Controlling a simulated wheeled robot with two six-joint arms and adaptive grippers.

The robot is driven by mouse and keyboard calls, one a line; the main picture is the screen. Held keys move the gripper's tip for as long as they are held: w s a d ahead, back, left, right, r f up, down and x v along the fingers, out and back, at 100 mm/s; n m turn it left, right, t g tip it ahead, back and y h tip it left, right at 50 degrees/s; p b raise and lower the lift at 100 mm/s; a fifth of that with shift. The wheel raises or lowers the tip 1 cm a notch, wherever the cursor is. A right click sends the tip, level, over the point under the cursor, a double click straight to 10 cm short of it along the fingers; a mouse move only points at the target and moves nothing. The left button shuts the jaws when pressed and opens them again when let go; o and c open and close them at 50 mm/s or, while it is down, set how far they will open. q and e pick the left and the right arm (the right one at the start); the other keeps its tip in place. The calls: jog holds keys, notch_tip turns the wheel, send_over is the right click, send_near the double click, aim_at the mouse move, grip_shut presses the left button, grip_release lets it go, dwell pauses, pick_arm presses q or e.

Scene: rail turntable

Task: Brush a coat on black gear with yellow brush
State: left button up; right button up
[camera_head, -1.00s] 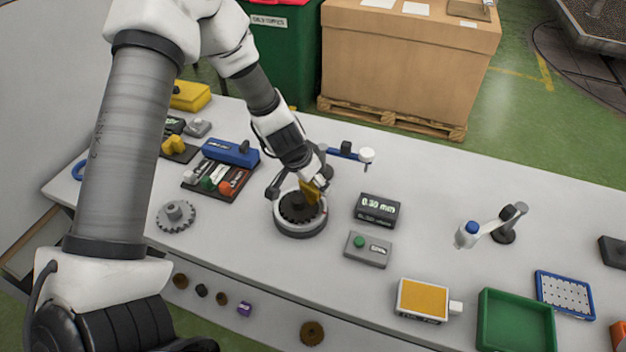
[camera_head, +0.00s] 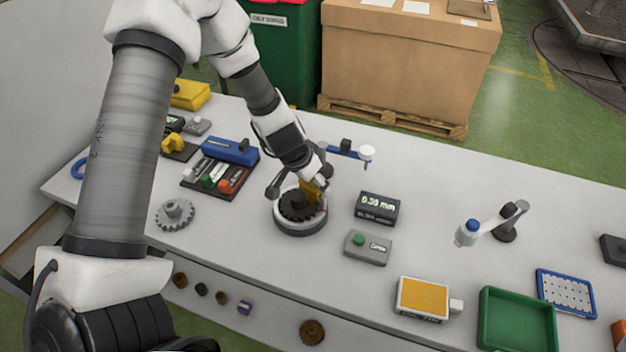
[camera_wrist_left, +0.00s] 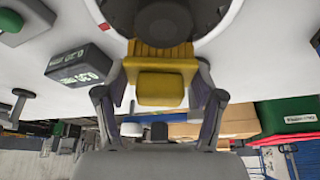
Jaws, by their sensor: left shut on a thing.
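The black gear (camera_head: 294,207) lies in a round grey-and-white turntable (camera_head: 300,229) on the white table. My left gripper (camera_head: 318,178) is shut on the yellow brush (camera_head: 311,190), which is over the gear's right rear side. In the left wrist view the yellow brush (camera_wrist_left: 160,72) sits between the fingers of my left gripper (camera_wrist_left: 160,100), with its bristles toward the turntable (camera_wrist_left: 210,20). The bristle tips are hard to see, so I cannot tell whether they touch the gear. My right gripper is not in view.
A display reading 0.30 mm (camera_head: 377,208) and a grey box with a green button (camera_head: 368,247) stand right of the turntable. A grey gear (camera_head: 175,214) and a tray of small brushes (camera_head: 219,180) are left. A green tray (camera_head: 516,322) is at front right.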

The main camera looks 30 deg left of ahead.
pick_arm(q)
jog(key=shift+f, duration=0.3)
jog(key=shift+s, duration=0.15)
jog(key=shift+s+a, duration=0.1)
jog(key=shift+s, duration=0.2)
jog(key=shift+w, duration=0.1)
dwell(0.3)
jog(key=shift+w, duration=0.4)
jog(key=shift+s, duration=0.1)
jog(key=shift+s, duration=0.4)
jog(key=shift+w, duration=0.15)
